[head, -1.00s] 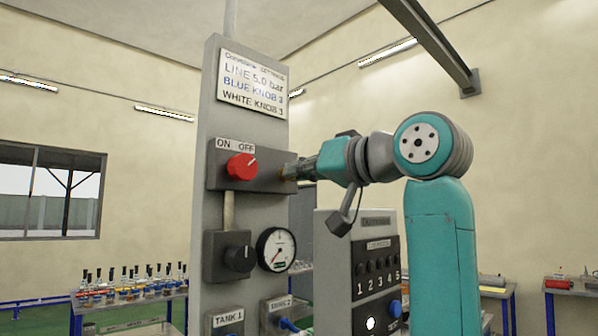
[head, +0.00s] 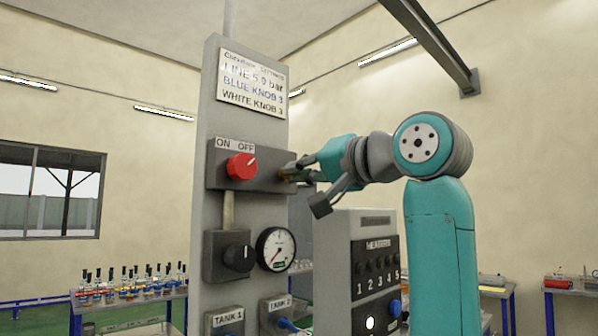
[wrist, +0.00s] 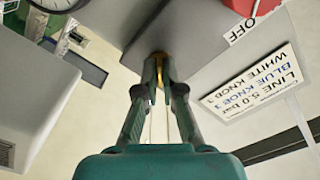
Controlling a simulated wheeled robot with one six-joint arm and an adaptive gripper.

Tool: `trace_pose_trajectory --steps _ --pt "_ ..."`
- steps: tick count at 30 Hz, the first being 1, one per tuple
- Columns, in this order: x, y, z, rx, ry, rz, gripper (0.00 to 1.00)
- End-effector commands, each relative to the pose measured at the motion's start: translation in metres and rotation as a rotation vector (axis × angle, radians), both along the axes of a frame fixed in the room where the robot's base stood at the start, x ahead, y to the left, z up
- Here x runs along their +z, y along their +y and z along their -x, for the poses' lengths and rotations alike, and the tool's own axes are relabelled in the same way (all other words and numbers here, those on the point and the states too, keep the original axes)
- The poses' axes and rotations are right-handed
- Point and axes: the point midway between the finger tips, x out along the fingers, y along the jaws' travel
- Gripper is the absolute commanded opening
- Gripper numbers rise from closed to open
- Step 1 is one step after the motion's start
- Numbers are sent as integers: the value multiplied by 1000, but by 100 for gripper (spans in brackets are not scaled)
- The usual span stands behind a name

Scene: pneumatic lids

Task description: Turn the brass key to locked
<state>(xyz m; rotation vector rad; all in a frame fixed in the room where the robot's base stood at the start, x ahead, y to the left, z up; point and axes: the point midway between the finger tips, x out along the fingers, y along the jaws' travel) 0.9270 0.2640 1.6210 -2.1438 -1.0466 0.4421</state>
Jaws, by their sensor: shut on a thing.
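The brass key (wrist: 160,57) sits on the side of the grey switch box (head: 222,178), and only a small part of it shows. My gripper (wrist: 161,72) is shut on the key, with a finger on each side of it. In the head view my gripper (head: 291,172) is at the right end of the box and mostly covers the key. Any locked or unlocked marking by the key cannot be read.
A red knob (head: 241,166) under ON and OFF labels is on the same box, left of my gripper. Below are a black knob (head: 239,258) and a pressure gauge (head: 276,249). A numbered panel (head: 375,270) stands below my arm.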

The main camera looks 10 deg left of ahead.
Motion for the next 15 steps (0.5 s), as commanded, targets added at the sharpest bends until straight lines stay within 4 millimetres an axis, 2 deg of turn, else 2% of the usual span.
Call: trace_pose_trajectory --steps 8,12,15 --pt "0 1 -1 0 1 -3 0" --pt "0 1 -1 -1 2 -2 31" --pt "0 0 -1 0 2 -1 31"
